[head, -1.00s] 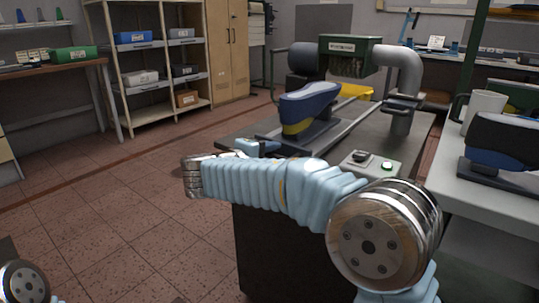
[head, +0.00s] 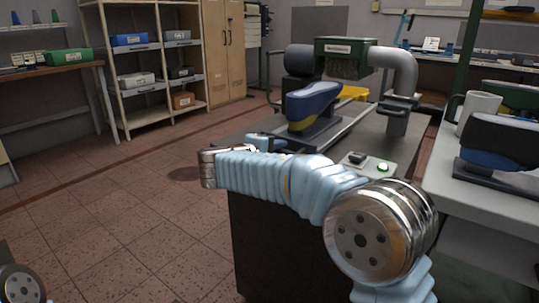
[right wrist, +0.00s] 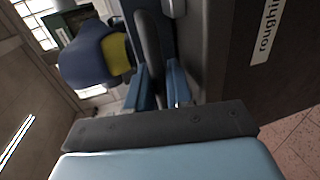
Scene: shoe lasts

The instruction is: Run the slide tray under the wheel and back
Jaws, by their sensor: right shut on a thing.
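My right gripper (head: 262,143) is at the near left end of the tray, partly hidden by my forearm. In the right wrist view, its light-blue fingers (right wrist: 157,88) are shut on a dark upright handle (right wrist: 149,45). The blue and yellow last shows there too (right wrist: 95,58). My left gripper is out of view.
A control box with a green button (head: 382,167) stands on the bench near my forearm. A grey pipe (head: 402,68) stands at the back right. Floor at left is clear.

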